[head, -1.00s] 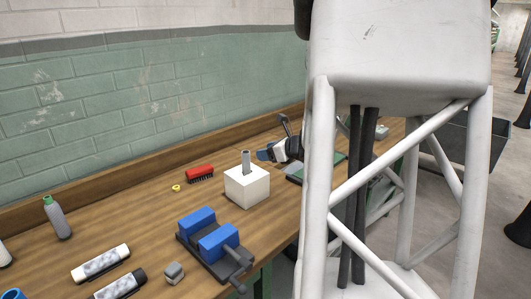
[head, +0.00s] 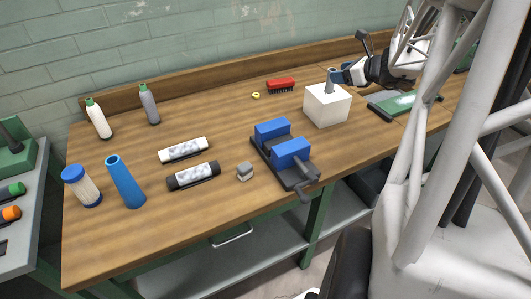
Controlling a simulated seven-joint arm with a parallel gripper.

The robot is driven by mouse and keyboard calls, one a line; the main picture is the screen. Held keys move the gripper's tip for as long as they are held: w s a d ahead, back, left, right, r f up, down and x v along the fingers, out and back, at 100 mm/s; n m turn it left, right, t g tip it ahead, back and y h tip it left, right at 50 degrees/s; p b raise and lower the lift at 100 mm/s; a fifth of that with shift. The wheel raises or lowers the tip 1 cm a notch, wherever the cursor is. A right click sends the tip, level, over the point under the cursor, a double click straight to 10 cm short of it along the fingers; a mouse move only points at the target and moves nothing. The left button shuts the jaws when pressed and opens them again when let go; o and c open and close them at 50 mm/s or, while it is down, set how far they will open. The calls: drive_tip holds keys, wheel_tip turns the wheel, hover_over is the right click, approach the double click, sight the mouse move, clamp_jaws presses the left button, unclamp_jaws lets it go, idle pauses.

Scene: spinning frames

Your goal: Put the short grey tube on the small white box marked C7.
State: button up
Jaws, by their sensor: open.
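The short grey tube (head: 329,84) stands upright on top of a small white box (head: 327,106) towards the back right of the bench. No C7 marking can be read on the box's visible faces. My gripper (head: 338,76) reaches in from the right, with blue fingertips beside the upper part of the tube. It is open. I cannot tell whether a fingertip touches the tube or is just behind it.
A blue-jawed vise (head: 284,153) is in front of the box, with a small grey block (head: 244,172) left of it. A red brush (head: 281,85) and yellow ring (head: 256,95) lie behind. A green board (head: 391,106) is to the right. Bottles and cylinders occupy the left.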

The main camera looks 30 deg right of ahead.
drive_tip(key=s+a+r+n+g+y, duration=0.1)
drive_tip(key=s+a+n+g, duration=0.2)
drive_tip(key=a+n, duration=0.7)
drive_tip(key=s+a+r+n+g+y, duration=0.1)
drive_tip(key=s+a+r+n+g, duration=0.2)
drive_tip(key=a, duration=1.4)
drive_tip(key=s+a+f+n+g+h, duration=0.1)
drive_tip(key=s+a+n+h, duration=0.2)
drive_tip(key=s+a+n, duration=0.3)
drive_tip(key=s+a+n+g+h, duration=0.2)
drive_tip(key=s+a+n, duration=0.5)
drive_tip(key=s+n, duration=0.5)
drive_tip(key=shift+f+g+h, duration=0.3)
drive_tip(key=shift+f+h, duration=0.05)
drive_tip(key=shift+h, duration=0.15)
